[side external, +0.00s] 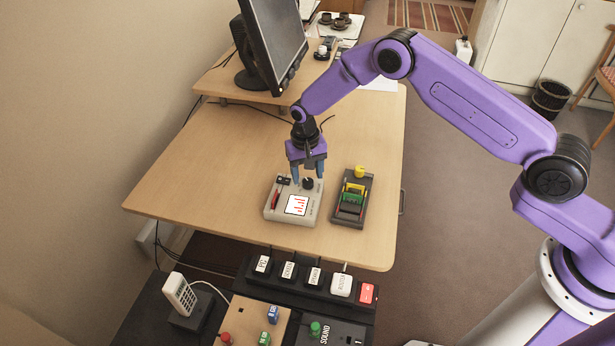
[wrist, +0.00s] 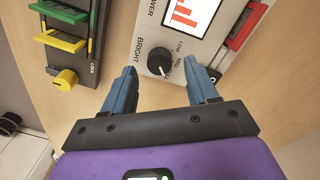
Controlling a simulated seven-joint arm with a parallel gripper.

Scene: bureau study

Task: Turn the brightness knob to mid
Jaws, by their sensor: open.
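The brightness knob (wrist: 159,61) is a round black dial on a pale grey box (side external: 271,209), beside the label BRIGHT. In the wrist view, small marks including Low and MID stand to its right. A pale pointer mark shows on the knob's lower edge, but its exact setting is hard to read. In the side view, the knob (side external: 308,184) sits at the box's back right. My gripper (side external: 309,178) is open above it, pointing down. In the wrist view, the blue fingertips of my gripper (wrist: 163,76) stand either side of the knob, with gaps visible.
The box also carries a screen with red bars (side external: 297,205), a red slider (side external: 275,199) and a black switch (side external: 284,180). A dark unit (side external: 349,212) with coloured levers and a yellow knob (side external: 360,171) stands close on the right. A monitor (side external: 272,45) stands behind; the desk's left is clear.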

